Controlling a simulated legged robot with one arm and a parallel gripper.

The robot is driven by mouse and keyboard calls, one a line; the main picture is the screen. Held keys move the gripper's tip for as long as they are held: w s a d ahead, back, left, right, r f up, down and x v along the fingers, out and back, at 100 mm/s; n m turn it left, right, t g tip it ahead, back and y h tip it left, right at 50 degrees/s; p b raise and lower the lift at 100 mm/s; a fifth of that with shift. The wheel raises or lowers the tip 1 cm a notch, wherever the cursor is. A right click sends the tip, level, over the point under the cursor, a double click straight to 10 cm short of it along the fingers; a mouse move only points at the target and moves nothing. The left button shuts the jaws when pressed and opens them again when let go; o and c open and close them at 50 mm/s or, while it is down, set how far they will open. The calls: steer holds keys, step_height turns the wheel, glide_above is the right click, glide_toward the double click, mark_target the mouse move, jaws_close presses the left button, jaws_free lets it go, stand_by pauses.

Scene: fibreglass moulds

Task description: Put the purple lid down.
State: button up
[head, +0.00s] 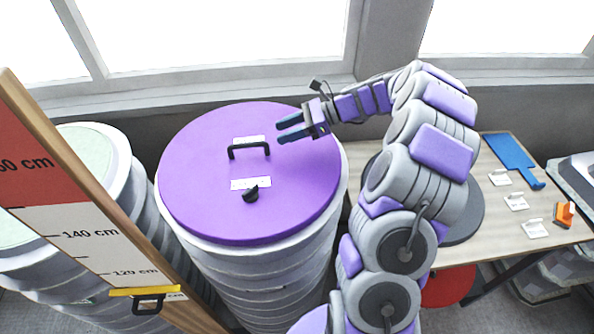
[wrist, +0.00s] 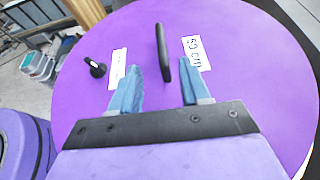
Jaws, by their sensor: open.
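The purple lid (head: 205,185) lies flat on top of a grey ribbed drum (head: 290,275) in the head view. It has a black bar handle (head: 249,149), a black knob (head: 251,193) and white labels. My gripper (head: 283,130) is above the right part of the lid, to the right of the handle and apart from it. In the wrist view the lid (wrist: 235,100) fills most of the picture. There the open blue fingers of my gripper (wrist: 159,80) point toward the handle (wrist: 162,52), with nothing held between them.
A measuring board (head: 75,215) with height marks stands at the left, before other ribbed drums (head: 112,155). At the right a wooden table (head: 490,225) bears a blue paddle (head: 510,152), white tags and an orange tool (head: 564,214). A window wall runs behind the drum.

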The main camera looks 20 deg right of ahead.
steer(key=s+a+r+n+g+h, duration=0.2)
steer(key=s+a+n+g+h, duration=0.1)
steer(key=s+a+n, duration=0.45)
steer(key=s+a+r+n+g+h, duration=0.2)
steer(key=s+a+n+g, duration=0.15)
steer(key=s+a, duration=0.6)
steer(key=s+d+f+n+h, duration=0.1)
steer(key=s+d+n+h, duration=0.1)
steer(key=s, duration=0.5)
steer(key=s+d+f+n+h, duration=0.1)
steer(key=s+d+n+h, duration=0.1)
steer(key=s+n, duration=0.3)
steer(key=s+d+f+n+h, duration=0.1)
steer(key=s+d+n+h, duration=0.2)
steer(key=s, duration=0.6)
steer(key=shift+s+n+h, duration=0.3)
steer(key=shift+s+h, duration=0.1)
steer(key=w+b+x, duration=0.2)
steer(key=b+x, duration=0.8)
steer(key=w+b+x, duration=0.2)
steer(key=b+x, duration=0.8)
steer(key=shift+f, duration=0.35)
